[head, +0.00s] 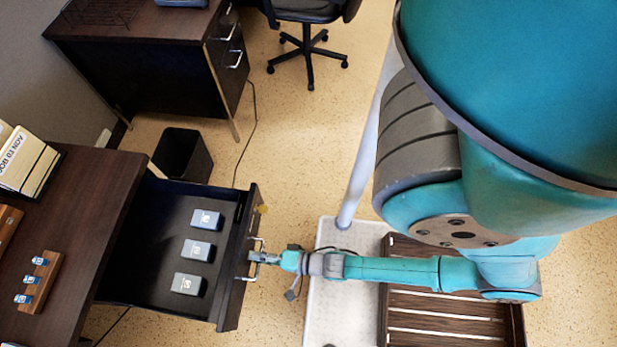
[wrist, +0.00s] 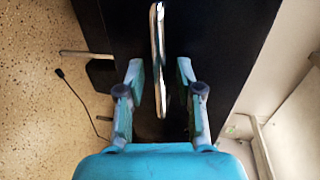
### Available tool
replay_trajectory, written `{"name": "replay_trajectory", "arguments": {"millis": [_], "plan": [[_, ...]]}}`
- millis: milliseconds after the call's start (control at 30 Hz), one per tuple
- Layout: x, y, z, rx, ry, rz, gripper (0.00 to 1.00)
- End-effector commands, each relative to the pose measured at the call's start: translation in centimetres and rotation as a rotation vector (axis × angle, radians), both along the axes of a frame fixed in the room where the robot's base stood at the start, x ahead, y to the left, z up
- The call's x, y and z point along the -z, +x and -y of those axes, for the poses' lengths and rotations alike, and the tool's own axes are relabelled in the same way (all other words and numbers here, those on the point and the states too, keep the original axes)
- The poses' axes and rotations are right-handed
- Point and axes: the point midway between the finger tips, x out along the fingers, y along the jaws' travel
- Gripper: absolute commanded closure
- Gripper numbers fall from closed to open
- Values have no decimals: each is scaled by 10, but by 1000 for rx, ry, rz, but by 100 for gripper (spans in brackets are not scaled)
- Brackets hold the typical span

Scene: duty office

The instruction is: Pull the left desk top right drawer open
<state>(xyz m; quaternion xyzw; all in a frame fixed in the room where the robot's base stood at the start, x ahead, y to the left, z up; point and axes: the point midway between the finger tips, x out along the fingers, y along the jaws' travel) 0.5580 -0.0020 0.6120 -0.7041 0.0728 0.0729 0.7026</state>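The desk drawer (head: 150,240) stands pulled well out from the dark wooden desk (head: 75,225) at the left of the head view. Three small grey boxes lie in a row inside it. Its metal handle (head: 256,244) is on the drawer front (head: 232,290). My gripper (head: 268,258) is at the handle. In the wrist view, my gripper (wrist: 159,68) is open, with one finger on each side of the handle (wrist: 158,50). A gap shows between the handle and each finger.
A black bin (head: 182,155) stands behind the drawer. Another desk (head: 140,55) with drawers and an office chair (head: 309,30) are farther back. Small bottles in a wooden rack (head: 40,282) and a file holder (head: 28,160) are on the near desk.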

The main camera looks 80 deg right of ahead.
Motion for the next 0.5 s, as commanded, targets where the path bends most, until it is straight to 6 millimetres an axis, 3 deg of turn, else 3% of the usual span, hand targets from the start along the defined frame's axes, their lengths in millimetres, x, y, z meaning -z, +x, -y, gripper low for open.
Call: {"name": "replay_trajectory", "arguments": {"millis": [167,500], "plan": [[0,-4,0,1,0,-1,64],[-2,-36,0,6,-1,-2,64]]}}
